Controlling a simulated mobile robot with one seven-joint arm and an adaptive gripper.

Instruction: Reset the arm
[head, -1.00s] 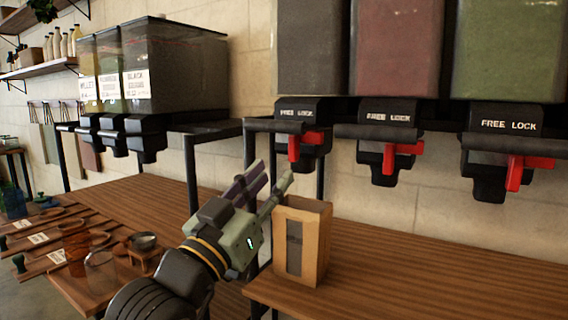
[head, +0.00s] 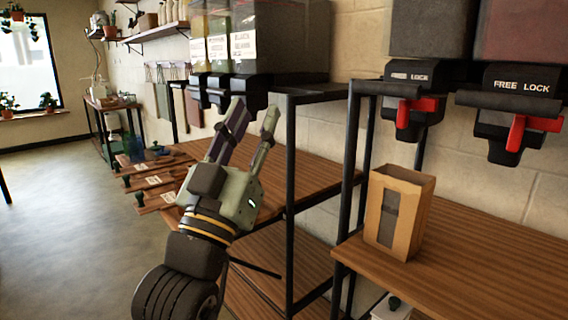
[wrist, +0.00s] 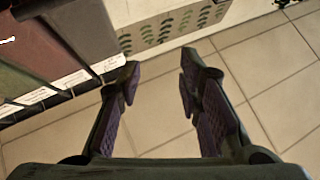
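My gripper (head: 250,122) is raised in the middle left of the head view, its two fingers pointing up and apart with nothing between them. In the wrist view its fingers (wrist: 158,85) are spread open, with wall tiles and a slotted light panel beyond them. My arm is bent below the gripper in the head view. A brown paper bag (head: 398,212) with a dark window stands upright on the right wooden table (head: 470,265), apart from my gripper and to its right.
Dispensers with red levers (head: 417,112) hang above the right table. Labelled dispensers (head: 270,45) stand behind my gripper, over the left table (head: 310,180). Wooden boards (head: 160,182) lie at the left table's far end. The floor (head: 60,220) on the left is open.

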